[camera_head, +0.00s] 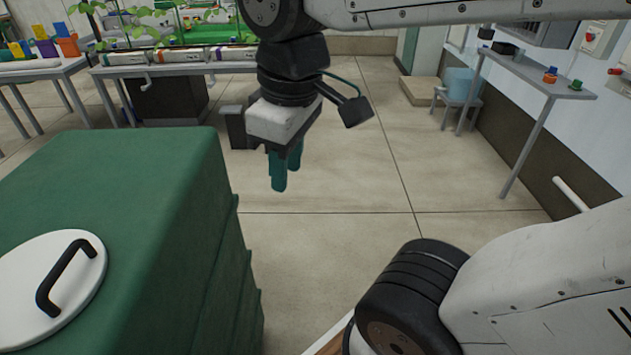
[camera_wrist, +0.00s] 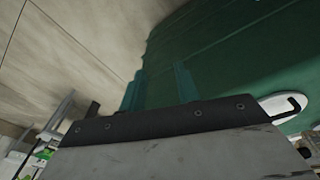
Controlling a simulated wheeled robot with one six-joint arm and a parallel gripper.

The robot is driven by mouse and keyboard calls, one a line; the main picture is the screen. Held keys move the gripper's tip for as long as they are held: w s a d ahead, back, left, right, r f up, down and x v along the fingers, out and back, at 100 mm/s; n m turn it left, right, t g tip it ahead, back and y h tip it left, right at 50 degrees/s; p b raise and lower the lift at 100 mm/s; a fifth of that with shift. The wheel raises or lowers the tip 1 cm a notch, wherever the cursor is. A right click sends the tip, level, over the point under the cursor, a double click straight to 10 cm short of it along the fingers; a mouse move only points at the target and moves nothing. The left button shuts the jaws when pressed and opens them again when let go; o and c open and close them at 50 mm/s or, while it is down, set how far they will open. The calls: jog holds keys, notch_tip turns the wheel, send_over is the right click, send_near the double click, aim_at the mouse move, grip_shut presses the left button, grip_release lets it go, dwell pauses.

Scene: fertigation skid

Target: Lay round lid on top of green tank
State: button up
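The round white lid (camera_head: 80,290) with a black bar handle lies on the top of the green tank (camera_head: 130,180), at the lower left of the head view. It looks flat, and its left edge is cut off by the frame. In the wrist view the lid (camera_wrist: 272,104) shows at the right edge, against the green tank (camera_wrist: 230,50). My gripper (camera_head: 286,172) hangs over the floor to the right of the tank, apart from the lid. Its two teal fingers point down in the head view. In the wrist view the fingers (camera_wrist: 160,78) stand apart with nothing between them.
A bench with plants and pipes (camera_head: 180,57) stands at the back left. A table with coloured boxes (camera_head: 40,68) is beside it. A wall shelf (camera_head: 530,72) and a stool with a blue bucket (camera_head: 460,86) are at the right. The floor (camera_head: 390,190) between is clear.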

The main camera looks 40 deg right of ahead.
jog(key=s+d+f+m, duration=0.3)
jog(key=m, duration=0.2)
jog(key=shift+s+d+f+m, duration=0.2)
jog(key=shift+s+m, duration=0.1)
jog(key=shift+s, duration=0.1)
jog(key=shift+a, duration=0.15)
